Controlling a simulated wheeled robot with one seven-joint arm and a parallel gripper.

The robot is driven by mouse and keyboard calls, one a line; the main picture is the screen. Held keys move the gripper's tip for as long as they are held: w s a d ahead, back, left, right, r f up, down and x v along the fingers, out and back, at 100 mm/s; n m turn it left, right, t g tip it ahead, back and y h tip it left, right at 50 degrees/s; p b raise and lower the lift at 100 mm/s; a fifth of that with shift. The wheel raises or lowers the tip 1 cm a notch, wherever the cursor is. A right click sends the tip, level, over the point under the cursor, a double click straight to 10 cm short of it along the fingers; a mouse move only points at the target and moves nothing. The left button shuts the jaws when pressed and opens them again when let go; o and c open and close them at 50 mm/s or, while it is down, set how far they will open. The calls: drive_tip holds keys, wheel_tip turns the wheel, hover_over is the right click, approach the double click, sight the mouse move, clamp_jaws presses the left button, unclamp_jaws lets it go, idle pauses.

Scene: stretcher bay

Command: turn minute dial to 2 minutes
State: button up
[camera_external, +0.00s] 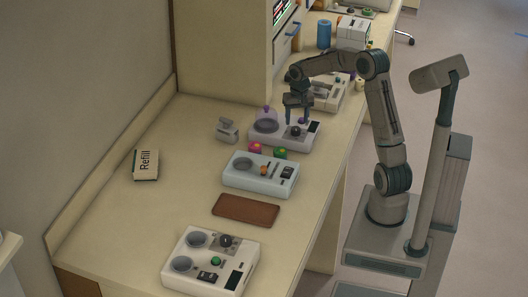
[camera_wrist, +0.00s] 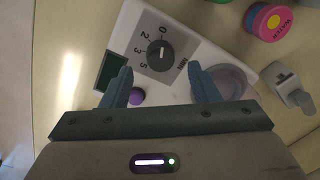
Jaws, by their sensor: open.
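The white device (camera_external: 262,141) with the minute dial sits on the counter below my gripper (camera_external: 298,112). In the wrist view its black round dial (camera_wrist: 160,50) is on a grey plate marked 0, 2, 3, 5 and MIN. A short white mark shows on the knob; which number it points to is hard to tell. My gripper (camera_wrist: 161,88) is open, its fingers on either side of a purple button (camera_wrist: 137,96), with the dial just beyond the tips. Nothing is between the fingers except the view of the panel.
The device also has a dark display (camera_wrist: 113,70) and a round well (camera_wrist: 228,82). A pale blue device (camera_external: 240,181) and a brown pad (camera_external: 246,208) lie nearer the front.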

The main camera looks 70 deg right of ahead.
sight(296, 128)
drive_tip(key=shift+f, duration=2)
drive_tip(key=c, duration=1)
drive_tip(key=shift+w, duration=0.1)
drive_tip(key=n, duration=0.4)
drive_tip(key=shift+n, duration=2.3)
drive_tip(key=shift+r, duration=0.1)
